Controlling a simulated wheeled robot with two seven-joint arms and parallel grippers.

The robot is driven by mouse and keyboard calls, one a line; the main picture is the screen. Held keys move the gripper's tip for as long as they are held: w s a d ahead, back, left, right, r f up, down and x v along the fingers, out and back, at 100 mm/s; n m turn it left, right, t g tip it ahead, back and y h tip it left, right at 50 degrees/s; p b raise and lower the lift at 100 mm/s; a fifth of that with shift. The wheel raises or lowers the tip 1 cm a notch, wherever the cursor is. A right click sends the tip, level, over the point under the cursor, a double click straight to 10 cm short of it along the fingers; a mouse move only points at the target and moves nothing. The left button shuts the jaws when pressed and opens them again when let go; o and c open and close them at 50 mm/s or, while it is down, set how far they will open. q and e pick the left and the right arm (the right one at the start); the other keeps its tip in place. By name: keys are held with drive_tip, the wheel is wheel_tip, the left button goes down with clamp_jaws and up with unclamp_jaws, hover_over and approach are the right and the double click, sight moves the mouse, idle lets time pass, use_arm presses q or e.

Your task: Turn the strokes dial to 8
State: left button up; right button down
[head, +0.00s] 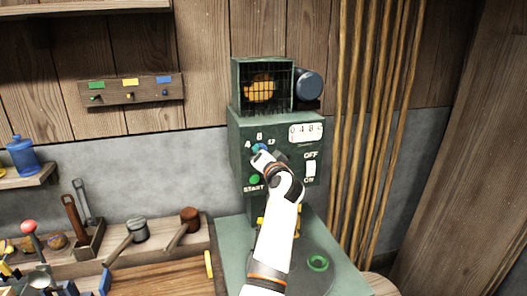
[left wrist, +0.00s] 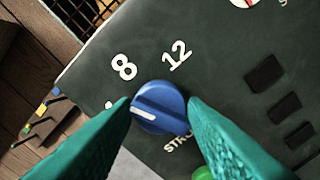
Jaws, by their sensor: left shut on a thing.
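The strokes dial (left wrist: 158,106) is a round blue knob on the dark green machine front. Its white pointer line is turned toward the left in the left wrist view, toward a mark mostly hidden by a finger, where the 4 lies. The 8 (left wrist: 124,67) and the 12 (left wrist: 177,55) are printed above the dial there. My left gripper (left wrist: 160,110) has its teal fingers on either side of the dial and is shut on it. In the head view my left gripper (head: 260,149) reaches the machine's upper front and covers much of the dial. My right gripper is not in view.
The green machine (head: 290,128) also carries a counter, an OFF/ON switch (head: 311,169) and a green START button (head: 254,180). A wire cage (head: 262,86) sits on top. Pipes (head: 375,120) run down to the right. A bench with mallets (head: 190,217) lies to the left.

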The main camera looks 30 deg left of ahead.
use_arm(q)
drive_tip(key=m+p, duration=0.2)
drive_tip(key=m, duration=0.2)
drive_tip(key=shift+r, duration=0.1)
idle(0.4)
drive_tip(key=o, duration=1)
drive_tip(key=shift+w+a, duration=0.1)
drive_tip(key=shift+b+v, duration=1.35)
drive_tip(key=shift+v, duration=4.7)
